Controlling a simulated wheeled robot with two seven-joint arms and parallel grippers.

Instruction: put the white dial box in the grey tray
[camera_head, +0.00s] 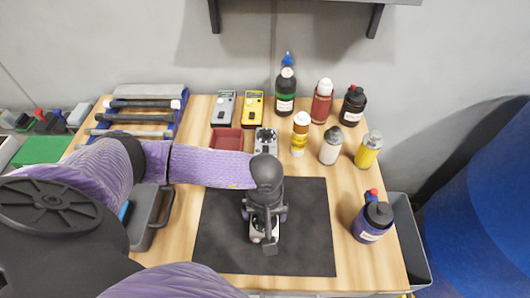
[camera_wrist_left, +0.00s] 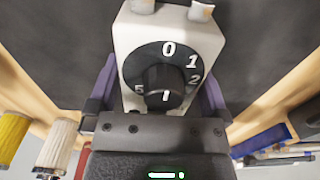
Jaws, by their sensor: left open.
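The white dial box (camera_head: 256,237) is on the black mat, mostly hidden under my left gripper (camera_head: 265,212) in the head view. In the left wrist view the white dial box (camera_wrist_left: 202,45) shows its black dial with white numbers. The purple fingers of my left gripper (camera_wrist_left: 158,88) are on either side of it, open; I cannot tell whether they touch it. My right gripper is not in view.
A red tray (camera_head: 227,140), a grey meter (camera_head: 224,107), a yellow meter (camera_head: 253,109) and a grey device (camera_head: 266,140) stand behind the black mat (camera_head: 310,225). Several bottles stand at the back right; a blue bottle (camera_head: 372,222) is right of the mat. A tool rack (camera_head: 140,118) is back left.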

